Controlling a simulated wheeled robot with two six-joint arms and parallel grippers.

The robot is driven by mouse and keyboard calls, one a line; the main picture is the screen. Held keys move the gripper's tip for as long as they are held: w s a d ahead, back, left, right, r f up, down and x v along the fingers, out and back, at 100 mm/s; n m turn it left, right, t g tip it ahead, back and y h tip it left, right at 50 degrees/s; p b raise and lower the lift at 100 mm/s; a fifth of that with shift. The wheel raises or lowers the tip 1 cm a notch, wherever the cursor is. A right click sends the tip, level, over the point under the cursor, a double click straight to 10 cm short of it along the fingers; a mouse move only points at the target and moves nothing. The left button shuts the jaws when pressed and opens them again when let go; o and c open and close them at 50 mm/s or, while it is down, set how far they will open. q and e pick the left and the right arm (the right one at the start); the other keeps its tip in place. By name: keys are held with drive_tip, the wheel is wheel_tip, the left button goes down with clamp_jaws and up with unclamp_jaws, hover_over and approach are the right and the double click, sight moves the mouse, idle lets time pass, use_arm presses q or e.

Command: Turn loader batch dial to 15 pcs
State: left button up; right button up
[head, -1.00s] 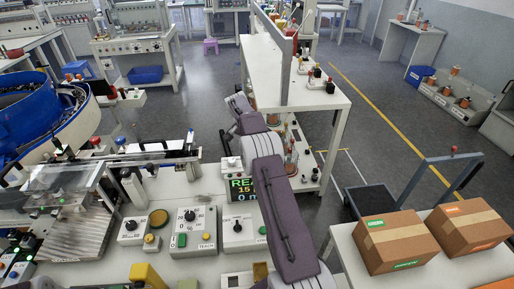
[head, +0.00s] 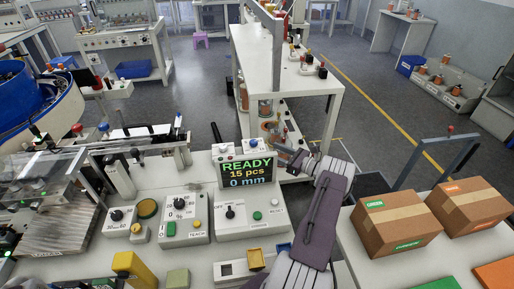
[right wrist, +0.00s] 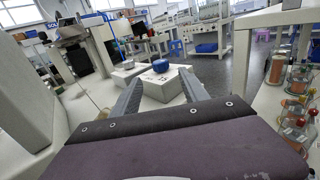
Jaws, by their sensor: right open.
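The display (head: 247,171) reads READY, 15 pcs, 0 mm. Control boxes with black dials stand in front: one at left (head: 116,214), one marked in percent (head: 180,203) and one with an OFF mark (head: 230,212). I cannot read which is the batch dial. My right gripper (head: 287,154) is open and empty, just right of the blue-knob box. In the right wrist view a blue knob (right wrist: 160,66) shows beyond its spread fingers (right wrist: 160,82). My left gripper is out of view.
A white shelf rack (head: 290,85) stands behind my right gripper. Two cardboard boxes (head: 395,230) sit on the table at right. A blue bowl feeder (head: 30,100) is at far left. A yellow block (head: 130,265) stands at the front.

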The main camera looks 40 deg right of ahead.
sight(256, 144)
drive_tip(key=x, duration=0.9)
clamp_jaws()
drive_tip(key=h+p, duration=0.1)
drive_tip(key=p, duration=0.1)
drive_tip(key=m+h+p, duration=0.1)
drive_tip(key=p, duration=0.1)
drive_tip(key=r+m+h+p, duration=0.1)
drive_tip(key=p, duration=0.1)
drive_tip(key=shift+a+t+h, duration=0.25)
drive_tip(key=shift+t+h, duration=0.15)
drive_tip(key=shift+f+m+h+p, duration=0.2)
drive_tip(key=shift+m+h+p, duration=0.1)
drive_tip(key=shift+m+p, duration=0.15)
drive_tip(key=shift+f+h, duration=0.25)
drive_tip(key=shift+h, duration=0.05)
